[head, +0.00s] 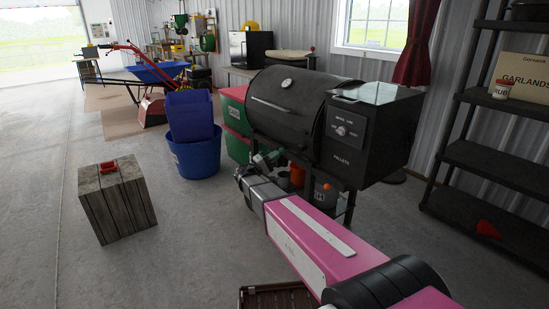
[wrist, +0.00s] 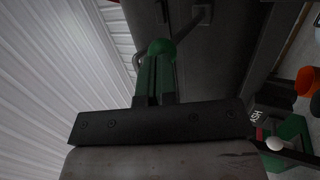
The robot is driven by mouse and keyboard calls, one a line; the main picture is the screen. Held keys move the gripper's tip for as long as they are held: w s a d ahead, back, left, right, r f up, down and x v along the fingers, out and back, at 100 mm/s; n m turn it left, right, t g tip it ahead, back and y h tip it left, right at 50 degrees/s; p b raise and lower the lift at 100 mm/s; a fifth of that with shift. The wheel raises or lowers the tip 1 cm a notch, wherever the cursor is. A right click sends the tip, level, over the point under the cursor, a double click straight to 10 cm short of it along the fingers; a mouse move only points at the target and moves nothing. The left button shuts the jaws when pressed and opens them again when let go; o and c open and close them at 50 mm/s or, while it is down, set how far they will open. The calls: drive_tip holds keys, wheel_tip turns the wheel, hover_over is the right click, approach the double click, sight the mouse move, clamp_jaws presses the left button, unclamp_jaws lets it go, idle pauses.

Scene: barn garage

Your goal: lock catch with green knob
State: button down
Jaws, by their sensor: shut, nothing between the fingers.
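A round green knob (wrist: 161,47) shows in the wrist view, just beyond the fingertips of my gripper (wrist: 157,60). It sits beside a dark grey surface that appears to be the side of the grill. A thin curved metal piece lies near it on the left; I cannot tell whether this joins the knob. My gripper has green fingers, which are shut together and empty. I cannot tell whether the fingertips touch the knob. In the head view my gripper (head: 263,159) is in front of the grill's lower left part, and the knob cannot be made out there.
The black pellet grill (head: 285,103) stands close beyond my gripper. Red and green bins (head: 236,115) and a blue tub (head: 196,157) are left of it. A wooden crate (head: 117,200) stands on open floor at left. Black shelves (head: 490,160) are at right.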

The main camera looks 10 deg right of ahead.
drive_tip(key=shift+r, duration=0.15)
drive_tip(key=d+r+g+y, duration=0.1)
drive_tip(key=r+y, duration=0.1)
drive_tip(key=r, duration=0.1)
drive_tip(key=w+d+r+y, duration=0.1)
drive_tip(key=r+y, duration=0.1)
drive_tip(key=d+r+n+g+y, duration=0.1)
drive_tip(key=r+y, duration=0.2)
drive_tip(key=shift+w+r+g, duration=0.3)
drive_tip(key=shift+w, duration=0.05)
drive_tip(key=w+d+r+g+y, duration=0.3)
drive_tip(key=d+r+y, duration=0.1)
drive_tip(key=d+y, duration=0.1)
drive_tip(key=shift+r, duration=0.85)
